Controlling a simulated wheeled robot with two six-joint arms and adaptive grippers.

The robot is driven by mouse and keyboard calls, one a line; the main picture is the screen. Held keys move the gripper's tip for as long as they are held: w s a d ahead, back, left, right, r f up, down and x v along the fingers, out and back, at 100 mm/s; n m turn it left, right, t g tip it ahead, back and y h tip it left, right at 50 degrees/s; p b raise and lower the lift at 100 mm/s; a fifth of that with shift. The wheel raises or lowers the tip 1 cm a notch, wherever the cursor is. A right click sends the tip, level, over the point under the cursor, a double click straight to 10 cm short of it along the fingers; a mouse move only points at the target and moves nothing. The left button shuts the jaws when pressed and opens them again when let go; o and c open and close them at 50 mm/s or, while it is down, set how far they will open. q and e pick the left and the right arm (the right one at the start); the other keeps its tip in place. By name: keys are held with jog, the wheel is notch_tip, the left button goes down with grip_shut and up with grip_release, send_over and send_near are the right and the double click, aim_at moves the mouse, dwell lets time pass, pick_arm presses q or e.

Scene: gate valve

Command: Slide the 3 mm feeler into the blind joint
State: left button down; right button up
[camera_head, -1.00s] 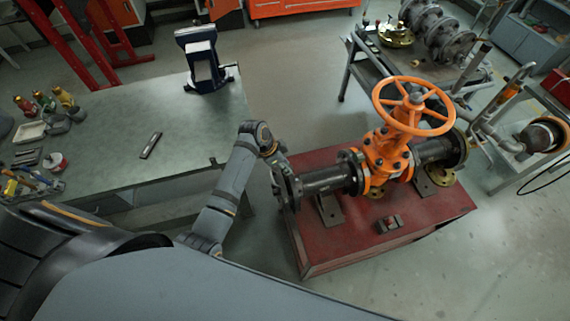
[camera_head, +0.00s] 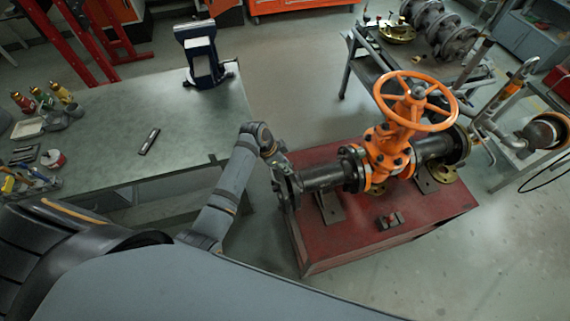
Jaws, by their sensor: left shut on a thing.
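The orange gate valve (camera_head: 388,152) with its orange handwheel (camera_head: 416,101) sits in a dark pipe run on a red stand (camera_head: 345,235). The blind joint (camera_head: 289,188) is at the flanged left end of the pipe. My left arm comes up from the lower left and bends down at the wrist. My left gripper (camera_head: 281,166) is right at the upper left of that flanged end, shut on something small. The 3 mm feeler cannot be made out at this size, nor whether it is in the joint gap. My right gripper is out of view.
A grey workbench (camera_head: 110,165) on the left carries a slim dark object (camera_head: 149,141), bottles and tools. A blue-and-white device (camera_head: 203,60) stands at its far end. A small dark block with red (camera_head: 390,220) lies on the stand. A cart (camera_head: 365,70) stands behind the valve.

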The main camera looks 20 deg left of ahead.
pick_arm(q)
jog(key=shift+f+b, duration=0.6)
jog(key=shift+f, duration=0.6)
jog(key=c, duration=1.1)
grip_release()
jog(key=shift+o, duration=0.2)
jog(key=shift+r, duration=0.1)
jog(key=v, duration=1.2)
